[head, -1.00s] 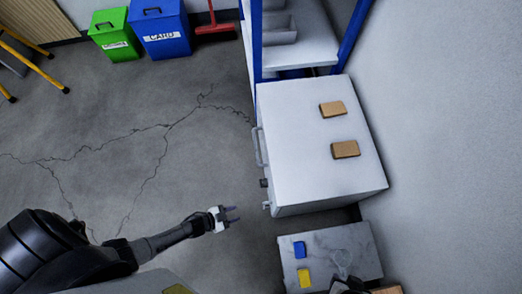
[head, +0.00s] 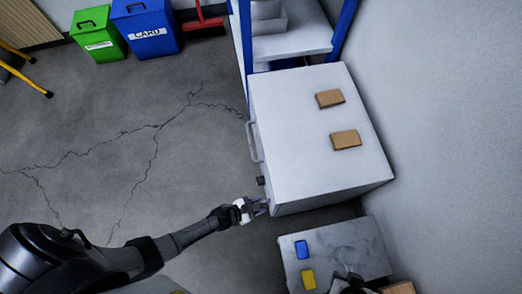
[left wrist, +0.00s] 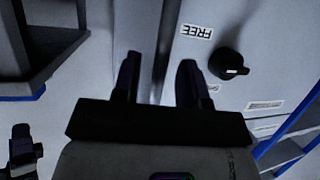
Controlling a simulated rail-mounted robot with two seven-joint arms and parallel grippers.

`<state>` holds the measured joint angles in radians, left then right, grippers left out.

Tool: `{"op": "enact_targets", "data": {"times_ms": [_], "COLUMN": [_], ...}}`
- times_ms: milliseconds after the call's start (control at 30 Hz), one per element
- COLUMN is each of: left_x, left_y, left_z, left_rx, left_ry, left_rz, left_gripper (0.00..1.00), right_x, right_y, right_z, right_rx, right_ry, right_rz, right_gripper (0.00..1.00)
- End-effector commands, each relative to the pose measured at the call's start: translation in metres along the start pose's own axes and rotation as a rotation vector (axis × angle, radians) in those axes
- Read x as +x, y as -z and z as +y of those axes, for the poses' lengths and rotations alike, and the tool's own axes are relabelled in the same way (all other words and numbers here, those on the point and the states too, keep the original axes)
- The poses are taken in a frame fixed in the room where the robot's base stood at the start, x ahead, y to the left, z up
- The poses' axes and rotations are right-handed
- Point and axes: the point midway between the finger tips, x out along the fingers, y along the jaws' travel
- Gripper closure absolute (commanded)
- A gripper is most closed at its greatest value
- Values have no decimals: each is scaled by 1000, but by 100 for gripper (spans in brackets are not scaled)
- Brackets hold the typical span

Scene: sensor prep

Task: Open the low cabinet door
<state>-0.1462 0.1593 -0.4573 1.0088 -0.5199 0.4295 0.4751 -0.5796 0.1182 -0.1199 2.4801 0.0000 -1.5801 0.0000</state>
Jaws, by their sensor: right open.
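The low white cabinet (head: 300,110) stands against the wall in the head view, its door side facing left. A grey bar handle (head: 253,142) and a dark knob (head: 261,181) stick out from that side. The door looks shut. My left gripper (head: 262,207) is at the cabinet's near front corner, its fingertips close to or touching it. In the left wrist view its two fingers (left wrist: 160,80) are apart, in front of a vertical edge, with the black knob (left wrist: 229,65) and a "FREE" label to the right. My right gripper (head: 350,284) shows only partly at the bottom edge.
Two brown blocks (head: 330,98) (head: 346,139) lie on the cabinet top. Green (head: 98,32) and blue (head: 146,28) bins stand far left. The floor left of the cabinet is clear.

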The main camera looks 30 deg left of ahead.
Motion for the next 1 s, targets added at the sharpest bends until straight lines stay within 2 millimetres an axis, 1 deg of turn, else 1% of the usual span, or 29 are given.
{"op": "enact_targets", "data": {"times_ms": [33, 200, 533, 933, 1000], "left_x": [5, 12, 13, 13, 13], "left_y": [-2, 0, 0, 0, 0], "left_z": [0, 0, 0, 0, 0], "left_rx": [0, 0, 0, 0, 0], "left_ry": [-1, 0, 0, 0, 0], "left_rz": [1, 0, 0, 0, 0], "left_gripper": [61, 61, 61, 99, 100], "right_x": [4, 7, 7, 7, 7], "right_y": [-1, -2, -2, -3, -3], "right_z": [0, 0, 0, 0, 0], "right_rx": [0, 0, 0, -2, -3], "right_ry": [0, 0, 0, -1, -2], "right_rz": [0, 0, -1, -1, -1], "right_gripper": [57, 57, 57, 57, 57]}}
